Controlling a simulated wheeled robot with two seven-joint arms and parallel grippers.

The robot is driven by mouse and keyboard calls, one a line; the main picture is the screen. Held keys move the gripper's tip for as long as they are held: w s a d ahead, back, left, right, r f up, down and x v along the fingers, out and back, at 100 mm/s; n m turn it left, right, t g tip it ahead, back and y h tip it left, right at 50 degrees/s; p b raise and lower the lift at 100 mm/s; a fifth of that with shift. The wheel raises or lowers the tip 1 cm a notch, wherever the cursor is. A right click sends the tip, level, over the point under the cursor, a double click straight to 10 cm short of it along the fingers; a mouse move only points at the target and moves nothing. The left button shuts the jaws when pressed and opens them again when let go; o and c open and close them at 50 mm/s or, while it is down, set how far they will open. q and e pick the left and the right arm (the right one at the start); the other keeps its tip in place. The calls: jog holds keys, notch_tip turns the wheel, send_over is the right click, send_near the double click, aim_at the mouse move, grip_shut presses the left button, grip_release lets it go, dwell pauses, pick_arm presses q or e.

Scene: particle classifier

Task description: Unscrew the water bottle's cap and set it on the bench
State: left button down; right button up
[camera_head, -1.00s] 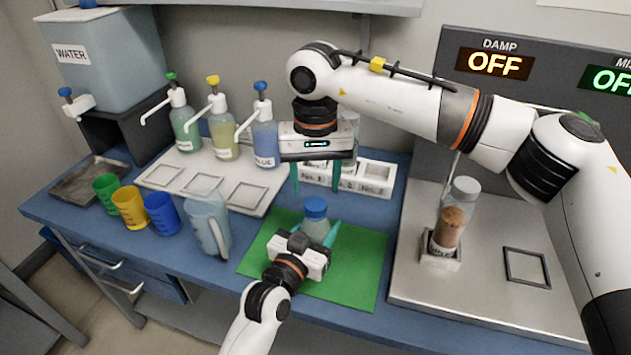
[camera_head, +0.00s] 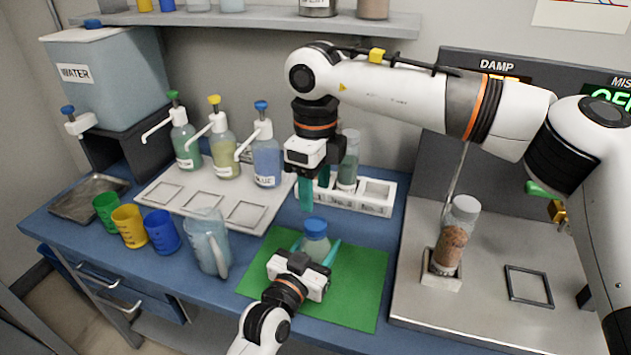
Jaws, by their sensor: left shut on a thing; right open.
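The water bottle (camera_head: 316,247) stands upright on the green mat (camera_head: 355,298), with its blue cap (camera_head: 315,226) on top. My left gripper (camera_head: 318,254) is shut on the bottle's body from the front, one teal finger on each side. My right gripper (camera_head: 315,190) points down, open and empty, above and slightly behind the cap. Its teal fingers are apart from the cap. The bottle's lower part is hidden behind my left gripper.
A clear pitcher (camera_head: 207,243) stands left of the mat, beside blue, yellow and green cups. Pump bottles stand on a white tray (camera_head: 160,212) behind. A white rack (camera_head: 376,190) is behind the mat. A jar of brown grains (camera_head: 452,245) stands at right. The mat's right part is clear.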

aim_at(316, 223)
jog(key=shift+r+m, duration=0.1)
jog(key=shift+m, duration=1.4)
jog(key=shift+f, duration=0.25)
notch_tip(316, 223, down, 7)
jog(key=shift+f, duration=0.2)
jog(key=shift+c, duration=0.5)
jog(key=c, duration=1)
jog(key=shift+c, duration=0.2)
jog(key=shift+r, duration=0.25)
jog(key=shift+r, duration=0.85)
